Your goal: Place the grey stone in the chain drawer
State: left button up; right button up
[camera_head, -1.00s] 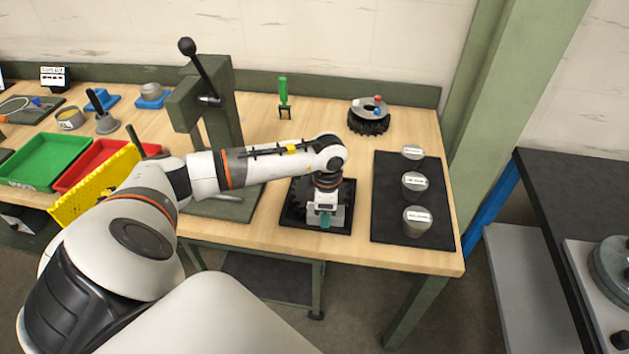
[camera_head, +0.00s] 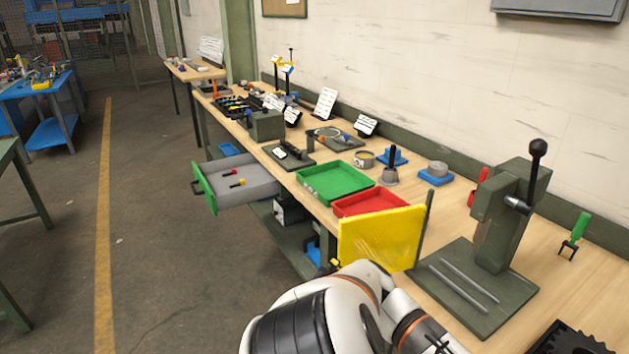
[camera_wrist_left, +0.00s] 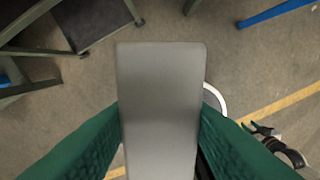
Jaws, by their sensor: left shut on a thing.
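The grey stone (camera_wrist_left: 160,75), a smooth rectangular block, fills the middle of the left wrist view. My left gripper (camera_wrist_left: 160,112) is shut on it, with a green finger pressed on each side; the stone is over the floor. In the head view only part of my left arm shows at the bottom, and the gripper and stone are out of the picture. A pulled-out drawer (camera_head: 204,187) with a green front and grey inside stands at the bench's left side. Small red and yellow-handled items lie in it. My right gripper is not in view.
A green tray (camera_head: 335,183), a red tray (camera_head: 370,202) and an upright yellow panel (camera_head: 381,240) are at the bench edge, between my arm and the drawer. A green press (camera_head: 500,225) stands right. The floor aisle (camera_head: 150,250) left of the bench is clear.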

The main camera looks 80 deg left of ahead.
aim_at(246, 179)
jog(key=j+u, duration=1.05)
jog(key=i+j+u, duration=0.1)
jog(key=j, duration=0.3)
jog(key=i+j, duration=0.1)
jog(key=j, duration=0.3)
jog(key=i+j+u, duration=0.15)
jog(key=j, duration=0.65)
jog(key=i+j+u, duration=0.15)
jog(key=j, duration=0.2)
jog(key=i+j+u, duration=0.1)
jog(key=j, duration=0.25)
jog(key=i+j, duration=0.2)
jog(key=j, duration=0.15)
jog(key=i+j, duration=0.15)
jog(key=j, duration=0.2)
jog(key=i+j, duration=0.1)
jog(key=j, duration=0.25)
jog(key=i+j, duration=0.15)
jog(key=j, duration=0.2)
jog(key=i+j, duration=0.15)
jog(key=j, duration=0.2)
jog(key=u, duration=0.05)
